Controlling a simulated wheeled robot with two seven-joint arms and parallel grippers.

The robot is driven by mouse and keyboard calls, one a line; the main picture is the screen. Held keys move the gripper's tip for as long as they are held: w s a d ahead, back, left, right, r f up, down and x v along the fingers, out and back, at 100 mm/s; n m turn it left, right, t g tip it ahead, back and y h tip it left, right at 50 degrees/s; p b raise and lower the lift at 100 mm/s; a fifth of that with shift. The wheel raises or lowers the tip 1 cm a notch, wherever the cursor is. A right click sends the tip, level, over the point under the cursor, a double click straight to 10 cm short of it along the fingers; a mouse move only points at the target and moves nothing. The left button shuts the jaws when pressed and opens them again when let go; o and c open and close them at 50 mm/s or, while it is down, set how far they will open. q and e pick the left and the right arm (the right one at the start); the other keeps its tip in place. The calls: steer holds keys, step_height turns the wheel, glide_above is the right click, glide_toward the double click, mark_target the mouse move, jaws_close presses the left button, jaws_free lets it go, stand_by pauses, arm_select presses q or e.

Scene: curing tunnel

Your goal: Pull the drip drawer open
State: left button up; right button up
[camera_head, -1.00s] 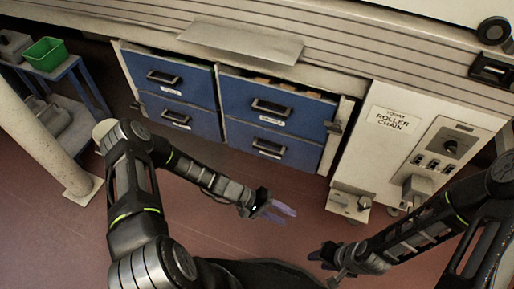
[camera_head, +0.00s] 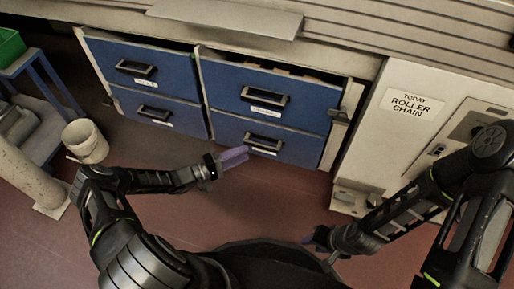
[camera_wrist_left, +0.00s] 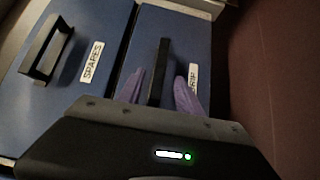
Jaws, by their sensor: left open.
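The drip drawer (camera_head: 300,149) is the lower right blue drawer of the cabinet and looks shut. Its dark bar handle (camera_head: 262,140) has a white label below it. In the left wrist view, the handle (camera_wrist_left: 158,72) shows between the two purple fingers, beside a partly hidden label ending in "IP". My left gripper (camera_head: 234,157) is open, with its fingertips close to the handle's left end; I cannot tell whether they touch it. My right gripper (camera_head: 320,245) is low in front of the cabinet, away from the drawers; its jaws are too small and dark to read.
The spares drawer (camera_head: 300,104) is directly above, with its own handle (camera_head: 264,99). Two more blue drawers stand left. A white panel marked "Roller chain" (camera_head: 412,104) is at right. A pale bucket (camera_head: 86,141) stands on the floor at left. The red floor in front is clear.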

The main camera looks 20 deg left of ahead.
mark_target(259, 147)
arm_select(q)
steer(key=b+x, duration=0.1)
steer(key=x, duration=0.5)
steer(key=shift+w+d, duration=0.15)
steer(key=shift+d, duration=0.1)
steer(key=shift+c, duration=0.5)
jaws_close()
steer(key=shift+f, duration=0.1)
stand_by(0.6)
